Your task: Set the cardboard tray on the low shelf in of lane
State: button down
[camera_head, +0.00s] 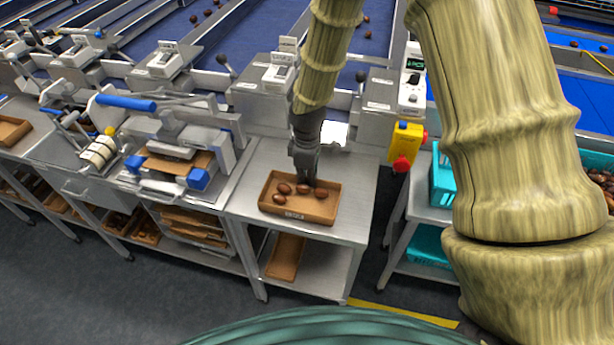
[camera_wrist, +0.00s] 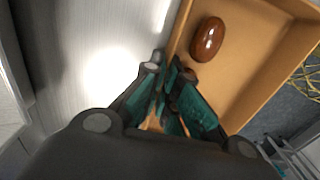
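The cardboard tray (camera_head: 318,215) is brown and open-topped, with a small label on its front wall. It lies flat on the steel bench top (camera_head: 350,170) and holds several dark brown dates. My gripper (camera_head: 304,180) points down at the tray's back wall. In the wrist view its teal-padded fingers (camera_wrist: 168,78) are close together with the tray's wall (camera_wrist: 181,30) between them, so it looks shut on that wall. The exact contact is partly hidden by the fingers. One shiny date (camera_wrist: 208,39) shows inside the tray. The low shelf (camera_head: 325,270) is under the bench top.
Another brown tray (camera_head: 286,256) lies on the left of the low shelf, with bare shelf to its right. A yellow box with red buttons (camera_head: 405,146) is right of the bench. Turquoise crates (camera_head: 442,180) stand further right. A strapping machine (camera_head: 175,160) stands left.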

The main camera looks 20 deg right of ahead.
jog(key=shift+f, duration=0.1)
jog(key=c, duration=1.6)
grip_release()
jog(key=shift+c, duration=0.2)
